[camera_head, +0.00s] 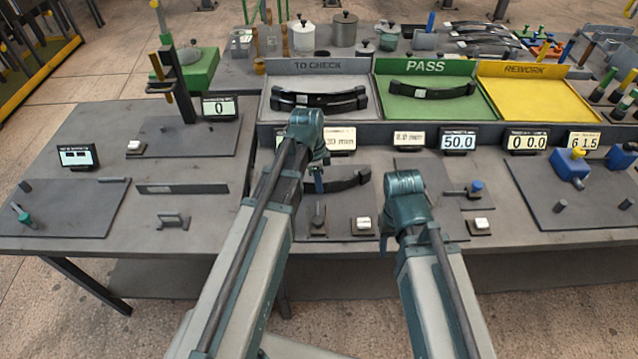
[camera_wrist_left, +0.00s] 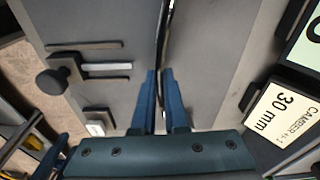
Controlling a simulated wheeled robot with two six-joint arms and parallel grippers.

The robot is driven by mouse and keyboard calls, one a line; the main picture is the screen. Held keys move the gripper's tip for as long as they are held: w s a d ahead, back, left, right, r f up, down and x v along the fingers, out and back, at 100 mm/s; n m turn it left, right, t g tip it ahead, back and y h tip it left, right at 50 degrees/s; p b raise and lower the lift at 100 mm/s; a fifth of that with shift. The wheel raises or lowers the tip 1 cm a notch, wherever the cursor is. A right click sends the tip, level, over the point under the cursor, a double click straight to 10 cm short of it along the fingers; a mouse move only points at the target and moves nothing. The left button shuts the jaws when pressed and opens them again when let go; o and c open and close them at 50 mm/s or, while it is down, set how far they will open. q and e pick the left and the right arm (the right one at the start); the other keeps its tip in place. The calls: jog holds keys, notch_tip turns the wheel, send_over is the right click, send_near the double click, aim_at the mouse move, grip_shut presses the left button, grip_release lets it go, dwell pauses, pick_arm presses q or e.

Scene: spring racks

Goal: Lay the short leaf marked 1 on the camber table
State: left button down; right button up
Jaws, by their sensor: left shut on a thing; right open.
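My left gripper (camera_head: 318,181) is shut on a dark, slightly curved leaf (camera_head: 348,181). In the left wrist view the leaf (camera_wrist_left: 163,35) shows as a thin dark edge between the blue fingertips (camera_wrist_left: 160,95). I cannot read a mark on it. The leaf is over the grey plate of the camber table (camera_head: 340,208); I cannot tell whether it touches.
The TO CHECK tray (camera_head: 275,108) holds dark leaves, one with a white label. The PASS tray (camera_head: 435,112) holds one leaf. The yellow REWORK tray (camera_head: 530,98) is empty. A small post (camera_head: 318,218) and a white button (camera_head: 363,224) stand at the camber table's front.

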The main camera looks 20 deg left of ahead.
pick_arm(q)
jog(key=shift+w, duration=0.1)
jog(key=shift+c, duration=1.9)
grip_release()
jog(key=shift+r, duration=0.1)
notch_tip(320, 180, up, 8)
jog(key=p, duration=0.8)
